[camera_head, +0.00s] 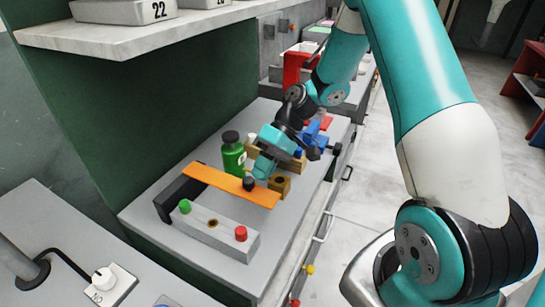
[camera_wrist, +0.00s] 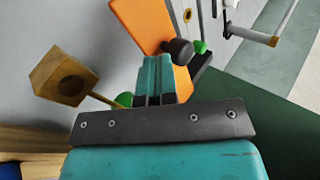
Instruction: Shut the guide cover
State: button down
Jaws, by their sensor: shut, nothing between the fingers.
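The guide cover appears to be the flat orange plate (camera_head: 215,180) with a black knob (camera_head: 249,184) near its right end. It lies across the grey bench above a dark block (camera_head: 178,197). In the wrist view the orange plate (camera_wrist: 146,22) extends beyond my fingers, and the black knob (camera_wrist: 180,50) is just past the fingertips on the right. My gripper (camera_head: 260,172) is shut and empty, close beside the knob; its fingers (camera_wrist: 156,66) show together in the wrist view. I cannot tell whether they touch the knob. The fingers hide part of the plate.
A grey box (camera_head: 212,236) with green and red buttons stands in front of the plate. A green bottle (camera_head: 233,155) stands behind it. A tan block with a hole (camera_head: 279,186) is right of my gripper. A white shelf (camera_head: 130,38) overhangs the left back.

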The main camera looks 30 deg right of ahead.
jog(key=shift+s+a, duration=0.1)
jog(key=shift+a, duration=0.15)
jog(key=s+a, duration=0.5)
jog(key=a, duration=0.3)
jog(key=shift+a, duration=0.25)
jog(key=shift+s, duration=0.1)
